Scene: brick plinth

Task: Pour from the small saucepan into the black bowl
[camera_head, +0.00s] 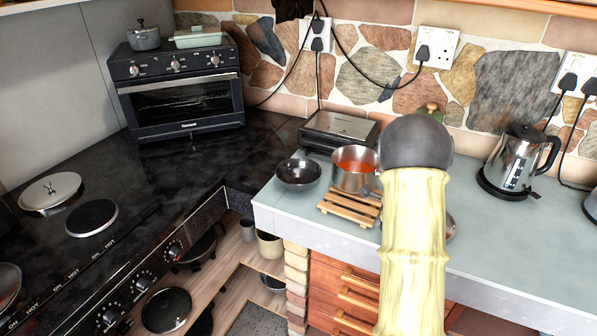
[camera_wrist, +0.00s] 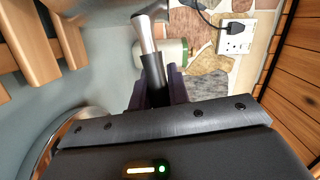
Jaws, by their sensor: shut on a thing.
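The small saucepan (camera_head: 355,180) is steel, with orange-red contents, and looks upright at the wooden trivet (camera_head: 335,211). Whether it touches the trivet is unclear. The black bowl (camera_head: 298,176) stands just left of it on the counter and looks empty. In the wrist view, my gripper (camera_wrist: 157,86) is shut on the saucepan's black-and-silver handle (camera_wrist: 148,40), with a dark finger on each side. In the head view, my pale arm and its dark joint hide the gripper and most of the handle.
A flat metal appliance (camera_head: 338,131) stands behind the saucepan. A kettle (camera_head: 517,160) stands to the right, with clear counter before it. A partly hidden round metal item (camera_head: 450,228) lies right of my arm. The counter's edge (camera_head: 268,218) runs left of the trivet.

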